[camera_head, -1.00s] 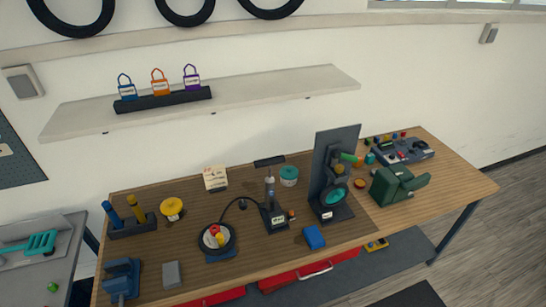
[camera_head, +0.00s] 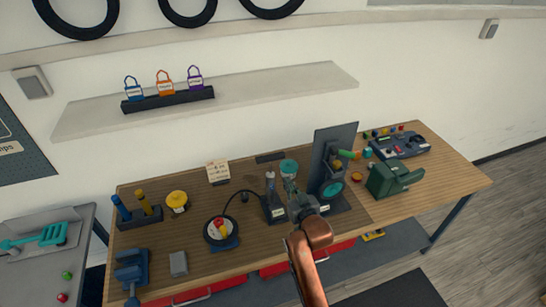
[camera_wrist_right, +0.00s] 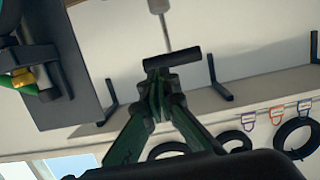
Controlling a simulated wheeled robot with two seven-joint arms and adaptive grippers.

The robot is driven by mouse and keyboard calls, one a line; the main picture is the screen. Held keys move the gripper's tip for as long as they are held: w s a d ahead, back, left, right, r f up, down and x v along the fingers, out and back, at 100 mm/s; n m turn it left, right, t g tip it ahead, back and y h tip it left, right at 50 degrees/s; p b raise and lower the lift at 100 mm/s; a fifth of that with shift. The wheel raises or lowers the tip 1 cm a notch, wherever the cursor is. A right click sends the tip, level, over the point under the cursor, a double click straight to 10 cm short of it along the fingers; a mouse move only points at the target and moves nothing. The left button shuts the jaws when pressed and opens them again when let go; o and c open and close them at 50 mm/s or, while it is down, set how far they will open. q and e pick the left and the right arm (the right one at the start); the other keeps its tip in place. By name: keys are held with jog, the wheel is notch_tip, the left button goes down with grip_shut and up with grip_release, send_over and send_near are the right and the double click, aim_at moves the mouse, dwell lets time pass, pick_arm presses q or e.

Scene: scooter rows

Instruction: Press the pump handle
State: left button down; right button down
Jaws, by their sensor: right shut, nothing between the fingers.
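The floor pump stands upright on the wooden bench. Its black T-handle (camera_head: 270,157) is raised above the dark pump body (camera_head: 272,208). My right gripper (camera_head: 290,186) is shut and empty, just right of the pump, with its fingertips below and right of the handle in the head view. The right wrist view is upside down. There the black handle bar (camera_wrist_right: 173,61) and its grey rod (camera_wrist_right: 166,32) show just past the tips of my shut fingers (camera_wrist_right: 158,82). I cannot tell whether they touch. My left gripper is not in view.
A dark upright stand (camera_head: 332,150) with a teal wheel is close on the right of my gripper. A wall shelf (camera_head: 270,92) is behind.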

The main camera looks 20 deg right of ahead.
notch_tip(320, 180, up, 7)
jog(key=w+a+t, duration=0.1)
jog(key=w, duration=0.1)
jog(key=shift+a+t, duration=0.25)
jog(key=shift+t, duration=0.05)
jog(key=shift+w, duration=0.1)
jog(key=p, duration=0.2)
send_over(273, 157)
jog(key=s, duration=0.3)
jog(key=f, duration=0.3)
jog(key=shift+w+a, duration=0.3)
jog(key=shift+w, duration=0.1)
jog(key=shift+w+f+p, duration=0.1)
jog(key=shift+f+p, duration=0.2)
jog(key=shift+f, duration=0.5)
